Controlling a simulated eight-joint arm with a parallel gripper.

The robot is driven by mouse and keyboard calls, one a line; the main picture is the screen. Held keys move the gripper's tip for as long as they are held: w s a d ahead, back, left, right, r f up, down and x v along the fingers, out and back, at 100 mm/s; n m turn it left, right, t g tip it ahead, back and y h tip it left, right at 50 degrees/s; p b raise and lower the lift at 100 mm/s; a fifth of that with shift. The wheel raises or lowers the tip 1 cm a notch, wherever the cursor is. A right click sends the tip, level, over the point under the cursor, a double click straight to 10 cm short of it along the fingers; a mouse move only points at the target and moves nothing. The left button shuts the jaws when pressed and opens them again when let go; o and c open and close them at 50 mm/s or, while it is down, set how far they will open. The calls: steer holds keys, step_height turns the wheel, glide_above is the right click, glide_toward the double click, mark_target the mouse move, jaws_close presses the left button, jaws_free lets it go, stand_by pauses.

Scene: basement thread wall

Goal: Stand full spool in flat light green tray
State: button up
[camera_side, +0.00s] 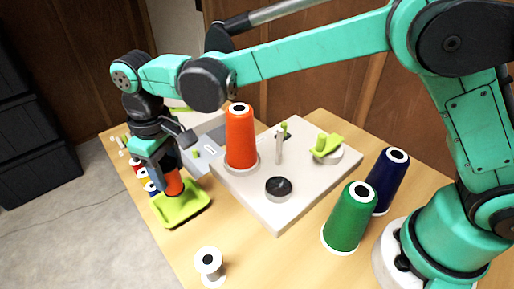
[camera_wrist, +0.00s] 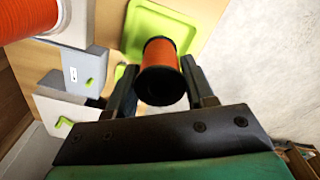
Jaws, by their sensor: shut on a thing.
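The full spool (camera_side: 174,183), wound with orange-red thread and with dark ends, is between the fingers of my gripper (camera_side: 168,170). The wrist view shows the spool (camera_wrist: 161,68) end-on, with a finger of my gripper (camera_wrist: 160,88) on each side. My gripper is shut on it. The flat light green tray (camera_side: 184,214) lies on the table directly under the spool. The tray (camera_wrist: 178,22) also shows beyond the spool in the wrist view. The spool looks about upright over the tray; I cannot tell whether its lower end touches the tray floor.
Small coloured spools (camera_side: 149,186) stand close behind the tray. A white empty spool (camera_side: 209,265) stands at the front. A pale winder plate (camera_side: 270,210) with an orange cone (camera_side: 240,140) is to the right, with green (camera_side: 349,220) and navy (camera_side: 388,178) cones beyond.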

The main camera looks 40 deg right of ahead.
mark_target(174, 188)
steer(key=shift+f, duration=0.75)
steer(key=shift+f, duration=1.7)
steer(key=o, duration=1)
steer(key=shift+r, duration=3.5)
